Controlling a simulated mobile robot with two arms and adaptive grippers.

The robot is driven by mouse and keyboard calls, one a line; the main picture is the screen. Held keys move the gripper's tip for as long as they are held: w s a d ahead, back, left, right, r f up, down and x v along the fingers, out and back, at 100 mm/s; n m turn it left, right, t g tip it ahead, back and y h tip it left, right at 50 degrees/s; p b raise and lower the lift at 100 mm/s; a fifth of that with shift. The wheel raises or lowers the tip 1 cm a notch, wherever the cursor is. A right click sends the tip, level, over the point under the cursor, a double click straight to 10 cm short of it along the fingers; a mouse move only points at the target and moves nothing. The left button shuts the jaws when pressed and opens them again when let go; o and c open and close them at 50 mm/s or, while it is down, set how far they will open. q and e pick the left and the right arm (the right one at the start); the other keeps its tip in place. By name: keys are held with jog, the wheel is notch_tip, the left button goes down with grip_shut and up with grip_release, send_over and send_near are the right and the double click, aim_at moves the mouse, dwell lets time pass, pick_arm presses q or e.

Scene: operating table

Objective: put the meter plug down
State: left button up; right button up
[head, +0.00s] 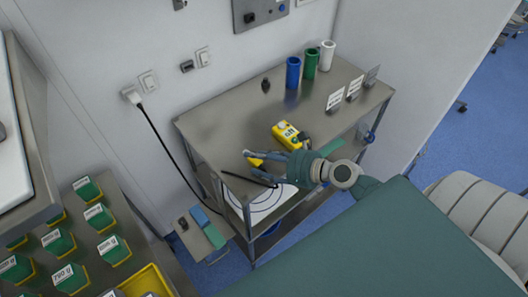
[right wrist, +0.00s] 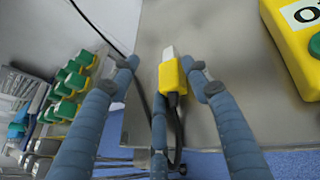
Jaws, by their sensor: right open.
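The meter plug (right wrist: 173,76) is yellow with a pale tip and a black cable. In the right wrist view it lies between the fingers of my right gripper (right wrist: 160,68), over the table's edge area. The fingers are spread, with gaps visible at both sides of the plug. In the head view the plug (head: 254,160) shows as a small yellow piece near the fingers of my right gripper (head: 258,166). The yellow meter (head: 289,136) stands on the steel table (head: 225,125), right of the plug; its label is partly cut off in the right wrist view (right wrist: 288,42). My left gripper is out of view.
Blue (head: 293,73), green (head: 310,65) and white (head: 327,56) cylinders stand at the table's back, near several label cards (head: 336,99). A white cable plug (head: 131,96) sits in the wall. Green-and-yellow boxes (head: 99,217) stand at left. The table's left part is clear.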

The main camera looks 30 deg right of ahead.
jog(key=shift+r, duration=0.4)
jog(key=shift+s+d+r, duration=0.15)
jog(key=shift+s+r, duration=0.05)
jog(key=shift+s, duration=0.1)
jog(key=b+v, duration=0.2)
jog(key=v, duration=0.9)
jog(key=s+d+f+n+g+h, duration=0.1)
jog(key=d+f+n+h, duration=0.1)
jog(key=d+f, duration=0.35)
jog(key=s+d+f+n+h, duration=0.2)
jog(key=f, duration=0.7)
jog(key=s+d+f+n+g+h, duration=0.15)
jog(key=s+f+n, duration=0.25)
jog(key=f, duration=0.5)
jog(key=s+f+n+g+h, duration=0.1)
jog(key=s+f+n+g, duration=0.3)
jog(key=f, duration=0.6)
jog(key=s+a+f+n+g, duration=0.4)
jog(key=s+a+f+n, duration=1.3)
jog(key=s+f+n, duration=0.3)
jog(key=s+n, duration=0.1)
jog(key=n, duration=0.2)
jog(key=shift+a, duration=0.35)
